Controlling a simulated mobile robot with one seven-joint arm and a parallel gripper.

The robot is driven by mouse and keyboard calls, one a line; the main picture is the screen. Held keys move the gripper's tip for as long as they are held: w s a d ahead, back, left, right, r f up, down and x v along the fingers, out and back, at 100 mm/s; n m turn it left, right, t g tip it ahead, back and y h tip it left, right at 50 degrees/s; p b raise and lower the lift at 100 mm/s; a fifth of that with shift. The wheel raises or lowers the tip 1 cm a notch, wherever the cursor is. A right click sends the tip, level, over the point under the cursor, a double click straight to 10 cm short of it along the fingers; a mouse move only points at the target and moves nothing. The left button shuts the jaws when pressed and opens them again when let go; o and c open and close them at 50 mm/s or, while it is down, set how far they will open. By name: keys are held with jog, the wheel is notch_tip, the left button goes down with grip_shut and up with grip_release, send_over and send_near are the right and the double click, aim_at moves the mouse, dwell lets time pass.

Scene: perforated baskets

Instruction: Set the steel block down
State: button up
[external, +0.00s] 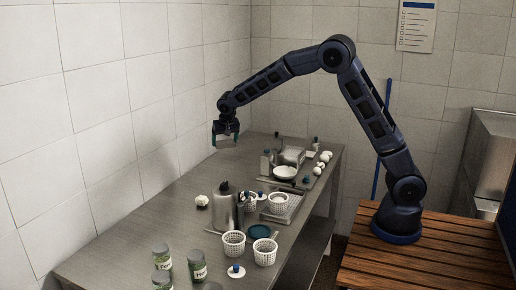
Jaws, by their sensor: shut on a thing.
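My gripper (226,141) hangs fingers down at the left end of the blue arm, high above the far left part of the grey table (160,233). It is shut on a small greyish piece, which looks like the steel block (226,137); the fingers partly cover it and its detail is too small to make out. Clear air shows between the gripper and the table top.
White perforated baskets (233,244), a steel canister (224,207) and green-labelled jars (197,266) stand towards the front. A tray (282,206), a white bowl (285,172) and small bottles stand behind. The table's left side is mostly clear, bounded by a tiled wall (95,120).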

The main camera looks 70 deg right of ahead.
jog(key=shift+r, duration=0.55)
jog(key=shift+a, duration=0.2)
jog(key=w+a+n+t+y, duration=0.1)
jog(key=w+a+n, duration=0.1)
jog(key=a, duration=0.9)
jog(key=w+a+n, duration=0.1)
jog(key=a+n, duration=0.1)
jog(key=a, duration=0.8)
jog(key=n+y, duration=0.2)
jog(key=n, duration=0.3)
send_over(163, 238)
jog(key=s, duration=0.2)
jog(key=f, duration=1.9)
jog(key=shift+w+f, duration=0.2)
jog(key=shift+f, duration=0.15)
jog(key=shift+f, duration=0.1)
jog(key=o, duration=1.6)
jog(key=shift+f, duration=0.1)
